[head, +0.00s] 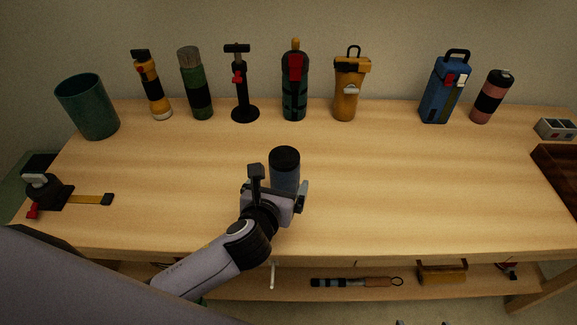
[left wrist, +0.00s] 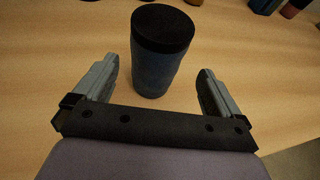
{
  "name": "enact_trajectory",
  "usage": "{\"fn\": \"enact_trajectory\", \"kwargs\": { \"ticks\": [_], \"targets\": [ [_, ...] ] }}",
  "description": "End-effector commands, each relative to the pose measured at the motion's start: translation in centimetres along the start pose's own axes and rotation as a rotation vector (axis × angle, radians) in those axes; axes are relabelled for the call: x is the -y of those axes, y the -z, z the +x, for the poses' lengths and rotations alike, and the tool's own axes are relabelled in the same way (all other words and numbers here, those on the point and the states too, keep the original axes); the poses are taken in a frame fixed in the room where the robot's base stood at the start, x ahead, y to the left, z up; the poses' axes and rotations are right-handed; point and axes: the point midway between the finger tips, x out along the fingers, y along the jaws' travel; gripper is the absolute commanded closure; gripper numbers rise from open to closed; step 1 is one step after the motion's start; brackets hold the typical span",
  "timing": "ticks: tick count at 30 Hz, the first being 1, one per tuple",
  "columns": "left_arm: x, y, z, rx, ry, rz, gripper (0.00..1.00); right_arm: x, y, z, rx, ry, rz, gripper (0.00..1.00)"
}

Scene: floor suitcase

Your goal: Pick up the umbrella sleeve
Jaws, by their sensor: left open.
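What I take for the umbrella sleeve (head: 285,172) is an upright blue-grey cylinder with a black top, standing on the wooden table near the middle. It also shows in the left wrist view (left wrist: 155,72), just ahead of the palm. My left gripper (head: 280,178) is open, with one finger on each side of the cylinder. In the left wrist view the fingers (left wrist: 157,66) stand apart, and a gap shows on both sides of the cylinder. Its lower part is partly hidden by the gripper in the head view. My right gripper is not in view.
Along the table's back edge stand a green cup (head: 88,107), a yellow-black flashlight (head: 154,90), several bottles and a black pump (head: 241,90). A tape-like tool (head: 60,195) lies at the left. A lower shelf (head: 330,292) holds more tools. The table right of the gripper is clear.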

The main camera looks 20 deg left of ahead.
Motion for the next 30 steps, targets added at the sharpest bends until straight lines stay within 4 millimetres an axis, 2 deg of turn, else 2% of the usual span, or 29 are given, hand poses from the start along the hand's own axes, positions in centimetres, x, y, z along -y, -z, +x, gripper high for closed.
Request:
{"fn": "enact_trajectory", "kwargs": {
  "ticks": [6, 18, 28, 30],
  "targets": [
    [-0.1, -0.1, 1.9, 0.0, -0.001, -0.002, 0.02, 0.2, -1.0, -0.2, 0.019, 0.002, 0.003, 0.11],
    [-0.5, -0.4, 6.4, 0.0, 0.0, -0.003, 0.02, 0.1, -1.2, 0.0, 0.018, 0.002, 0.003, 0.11],
    [-0.4, -0.4, 6.8, -0.001, 0.001, -0.003, 0.02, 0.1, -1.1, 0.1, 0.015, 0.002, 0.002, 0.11],
    [-0.4, -0.4, 6.8, 0.0, 0.001, -0.003, 0.24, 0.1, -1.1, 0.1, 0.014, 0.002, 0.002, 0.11]
  ]
}}
